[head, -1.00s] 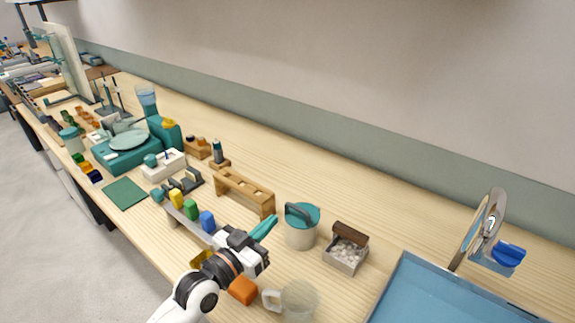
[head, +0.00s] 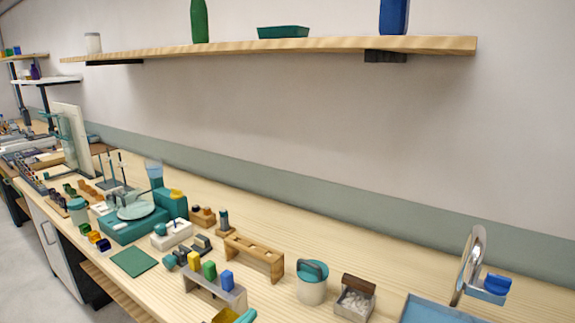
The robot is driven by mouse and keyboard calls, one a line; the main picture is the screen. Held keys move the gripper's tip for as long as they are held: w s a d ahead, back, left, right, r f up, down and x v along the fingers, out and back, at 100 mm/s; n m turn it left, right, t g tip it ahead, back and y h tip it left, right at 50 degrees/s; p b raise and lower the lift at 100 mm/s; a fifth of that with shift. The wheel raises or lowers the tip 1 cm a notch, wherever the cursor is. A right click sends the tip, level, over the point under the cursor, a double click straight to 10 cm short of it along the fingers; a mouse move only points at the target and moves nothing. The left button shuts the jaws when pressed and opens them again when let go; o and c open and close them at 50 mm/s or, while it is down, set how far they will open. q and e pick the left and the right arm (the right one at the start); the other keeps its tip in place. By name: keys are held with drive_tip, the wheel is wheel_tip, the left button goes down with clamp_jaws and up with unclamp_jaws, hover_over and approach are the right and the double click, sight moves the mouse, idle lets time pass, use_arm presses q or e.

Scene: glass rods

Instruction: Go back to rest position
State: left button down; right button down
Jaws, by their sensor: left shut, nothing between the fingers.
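My left gripper (head: 246,316) shows only as teal fingertips at the bottom edge of the head view. It is shut and empty, and the rest of it is cut off by the frame. The fingertips are in front of the grey rack (head: 212,288) that has yellow, green and blue blocks on it. My right gripper is not in view. I cannot make out any glass rod.
A blue tray (head: 435,309) and a round mirror (head: 469,262) are at right. A shelf (head: 270,46) hangs above. Bare bench lies along the wall.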

use_arm(q)
drive_tip(key=s+a+f+n+g+y, duration=0.1)
drive_tip(key=s+a+f+g+y, duration=0.3)
drive_tip(key=s+f, duration=0.75)
drive_tip(key=s+a+f+n+g+y, duration=0.2)
drive_tip(key=s+a+g+y, duration=0.15)
drive_tip(key=s, duration=0.45)
drive_tip(key=s+a+f+n+g+y, duration=0.1)
drive_tip(key=s+a+f+g+y, duration=0.1)
drive_tip(key=s+a+g, duration=0.45)
drive_tip(key=s+d+f, duration=0.1)
drive_tip(key=s+f, duration=0.1)
drive_tip(key=f, duration=1.2)
drive_tip(key=s+d+f, duration=0.1)
drive_tip(key=s+f, duration=0.1)
drive_tip(key=f, duration=1.2)
drive_tip(key=s+a+f, duration=0.3)
drive_tip(key=s+f, duration=1.1)
drive_tip(key=s, duration=0.2)
drive_tip(key=shift+a+f, duration=0.15)
drive_tip(key=shift+f, duration=0.05)
drive_tip(key=shift+w+y, duration=0.15)
drive_tip(key=shift+y, duration=0.1)
